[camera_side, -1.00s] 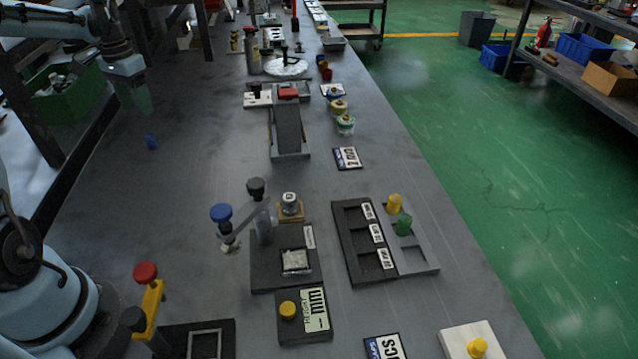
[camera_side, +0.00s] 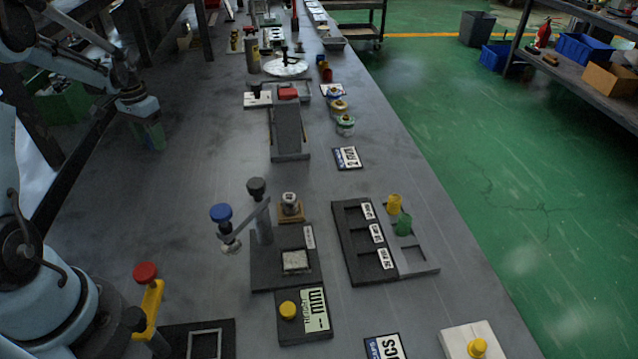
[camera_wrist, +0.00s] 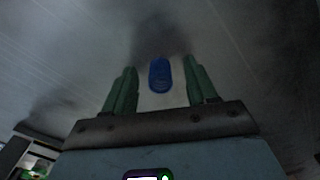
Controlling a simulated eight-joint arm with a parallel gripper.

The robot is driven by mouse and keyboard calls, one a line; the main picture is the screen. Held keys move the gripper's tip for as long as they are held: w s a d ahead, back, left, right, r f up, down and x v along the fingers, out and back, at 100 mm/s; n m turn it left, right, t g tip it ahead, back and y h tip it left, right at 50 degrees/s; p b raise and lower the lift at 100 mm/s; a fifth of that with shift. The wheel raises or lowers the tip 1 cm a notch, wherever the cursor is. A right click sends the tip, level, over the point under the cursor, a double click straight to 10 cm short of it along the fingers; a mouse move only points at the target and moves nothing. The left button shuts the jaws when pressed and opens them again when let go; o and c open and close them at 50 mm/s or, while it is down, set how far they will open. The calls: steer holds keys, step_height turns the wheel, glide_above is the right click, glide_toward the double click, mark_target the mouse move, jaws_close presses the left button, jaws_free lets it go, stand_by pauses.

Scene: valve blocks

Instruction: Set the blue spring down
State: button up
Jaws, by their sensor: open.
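The blue spring (camera_wrist: 159,75) shows in the wrist view as a small blue oblong on the grey bench. It lies between the two green fingers of my gripper (camera_side: 152,146), with a visible gap to the finger on each side. My gripper is open and low over the left part of the bench in the side view. There the fingers hide the spring. I cannot tell how high the fingertips are above the bench.
A black fixture (camera_side: 265,268) with a blue-knobbed lever stands at the front middle. A compartment tray (camera_side: 352,240) sits to its right. A grey ramp-like block (camera_side: 288,133) stands farther back. The bench around my gripper is clear.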

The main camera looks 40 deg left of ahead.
jaws_close()
stand_by(0.3)
